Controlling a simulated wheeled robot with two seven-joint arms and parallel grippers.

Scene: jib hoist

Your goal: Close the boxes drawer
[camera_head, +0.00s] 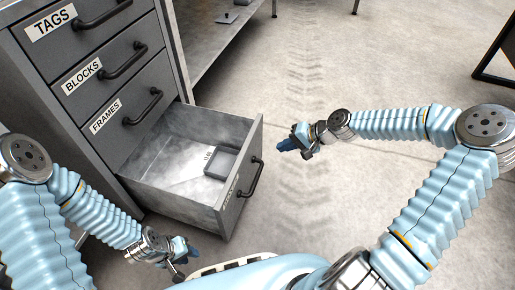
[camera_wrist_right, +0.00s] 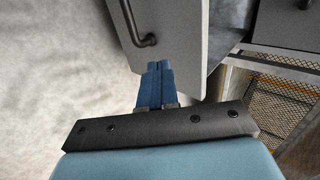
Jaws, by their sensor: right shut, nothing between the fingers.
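The bottom drawer (camera_head: 226,195) of the grey cabinet is pulled well open in the head view. The label on its front is too oblique to read; the drawers above read TAGS, BLOCKS and FRAMES. A black handle (camera_head: 251,177) is on its front. A small grey square tray (camera_head: 221,161) lies inside. My right gripper (camera_head: 283,146) is shut and empty, to the right of the drawer front and apart from the handle in the head view. In the right wrist view, its blue fingertips (camera_wrist_right: 158,66) appear beside the drawer front (camera_wrist_right: 182,35). My left gripper (camera_head: 186,254) is low, near the drawer's near side; its opening is unclear.
The closed drawers (camera_head: 105,72) stand above the open one. A grey bench (camera_head: 215,35) with a small object on it is behind the cabinet. A dark frame (camera_head: 496,62) stands at the far right. The floor (camera_head: 310,190) right of the drawer is clear.

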